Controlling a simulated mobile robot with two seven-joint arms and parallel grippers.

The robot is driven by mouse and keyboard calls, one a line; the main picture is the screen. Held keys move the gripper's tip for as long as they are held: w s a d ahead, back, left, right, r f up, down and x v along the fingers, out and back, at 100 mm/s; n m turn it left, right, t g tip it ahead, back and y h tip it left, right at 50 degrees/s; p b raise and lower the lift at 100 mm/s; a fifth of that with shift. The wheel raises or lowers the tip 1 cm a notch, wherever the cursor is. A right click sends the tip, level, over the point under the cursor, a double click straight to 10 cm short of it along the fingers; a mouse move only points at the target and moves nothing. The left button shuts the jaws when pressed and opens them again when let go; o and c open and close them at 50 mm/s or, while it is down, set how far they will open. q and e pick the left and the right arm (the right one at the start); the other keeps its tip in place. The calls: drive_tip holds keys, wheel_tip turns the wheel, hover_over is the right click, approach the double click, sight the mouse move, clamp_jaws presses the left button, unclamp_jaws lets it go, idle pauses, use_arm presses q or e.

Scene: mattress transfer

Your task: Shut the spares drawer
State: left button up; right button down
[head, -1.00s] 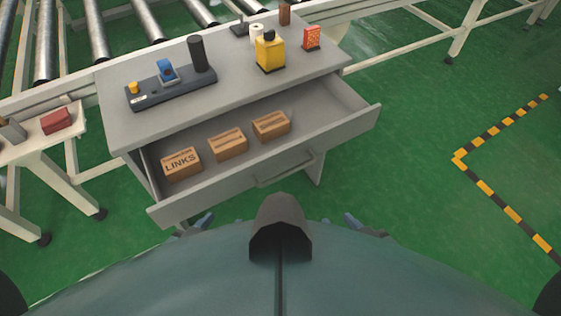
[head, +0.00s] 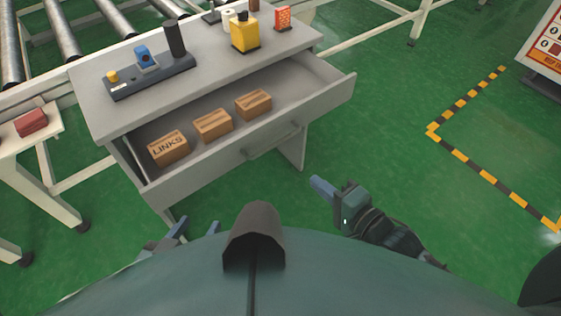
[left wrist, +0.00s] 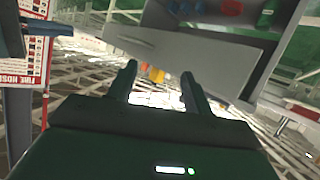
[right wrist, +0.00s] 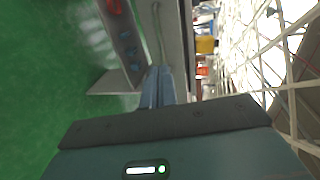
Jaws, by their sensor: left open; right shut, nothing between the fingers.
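The grey drawer (head: 250,150) stands pulled out of the bench, with a bar handle (head: 270,141) on its front. Three brown cartons lie inside; the left one (head: 168,148) reads LINKS. My right gripper (head: 321,187) is shut and empty, in front of and right of the handle, apart from the drawer in the head view. In the right wrist view its closed fingers (right wrist: 157,82) point towards a grey panel with a bar handle (right wrist: 157,35). My left gripper (head: 197,229) is open and empty, low in front of the drawer; its fingers (left wrist: 158,85) show spread in the left wrist view.
The bench top (head: 200,85) carries a dark fixture (head: 150,76), a yellow can (head: 244,33) and a red box (head: 283,18). A white side table (head: 35,145) stands at left, a roller conveyor behind. Green floor (head: 380,150) at right is clear up to striped tape.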

drive_tip(key=b, duration=0.2)
approach(263, 136)
drive_tip(key=w+f, duration=0.1)
drive_tip(key=f, duration=0.1)
use_arm(q)
drive_tip(key=shift+s+a+r+t, duration=0.25)
drive_tip(key=shift+s+a+t, duration=0.05)
drive_tip(key=shift+t, duration=0.1)
use_arm(e)
drive_tip(key=shift+w+a, duration=0.65)
drive_tip(key=shift+a, duration=0.1)
drive_tip(key=shift+w, duration=0.1)
